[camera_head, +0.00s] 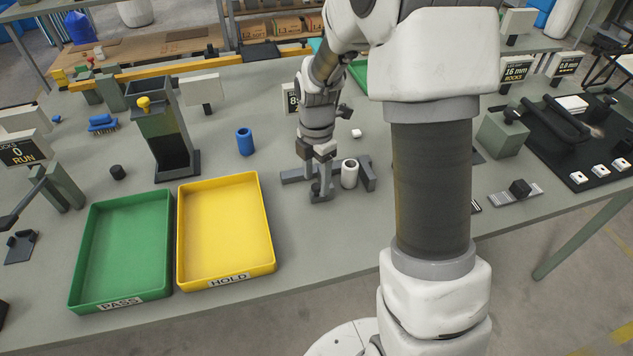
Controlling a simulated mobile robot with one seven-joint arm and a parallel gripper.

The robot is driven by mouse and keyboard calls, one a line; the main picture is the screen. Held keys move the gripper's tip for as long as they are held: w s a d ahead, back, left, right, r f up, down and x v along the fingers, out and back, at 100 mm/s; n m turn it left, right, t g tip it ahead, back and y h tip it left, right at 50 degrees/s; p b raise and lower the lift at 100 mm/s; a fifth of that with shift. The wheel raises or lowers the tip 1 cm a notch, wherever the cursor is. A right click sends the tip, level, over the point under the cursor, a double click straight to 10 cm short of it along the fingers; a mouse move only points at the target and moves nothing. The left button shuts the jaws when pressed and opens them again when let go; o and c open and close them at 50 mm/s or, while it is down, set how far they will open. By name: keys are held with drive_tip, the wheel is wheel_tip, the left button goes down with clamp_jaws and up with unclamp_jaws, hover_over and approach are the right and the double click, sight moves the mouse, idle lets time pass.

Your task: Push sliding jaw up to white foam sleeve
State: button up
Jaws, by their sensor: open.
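The white foam sleeve (349,174) stands upright on the table in the middle of the view, within a grey gauge (292,176). A grey upright block, which looks like the sliding jaw (321,190), stands just left of the sleeve. A small gap seems to separate them. Another grey jaw (368,176) stands at the sleeve's right. My gripper (317,152) points down directly above the sliding jaw, with its fingers open. The fingertips partly hide the jaw's top, and I cannot tell whether they touch it.
A yellow HOLD tray (228,281) and a green PASS tray (121,303) lie to the left. A blue cylinder (245,142) stands behind the yellow tray. A small white piece (356,133) lies behind the sleeve. My arm hides table to the right. Table in front of the gauge is clear.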

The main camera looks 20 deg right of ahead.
drive_tip(key=shift+f, duration=0.75)
clamp_jaws()
idle(0.9)
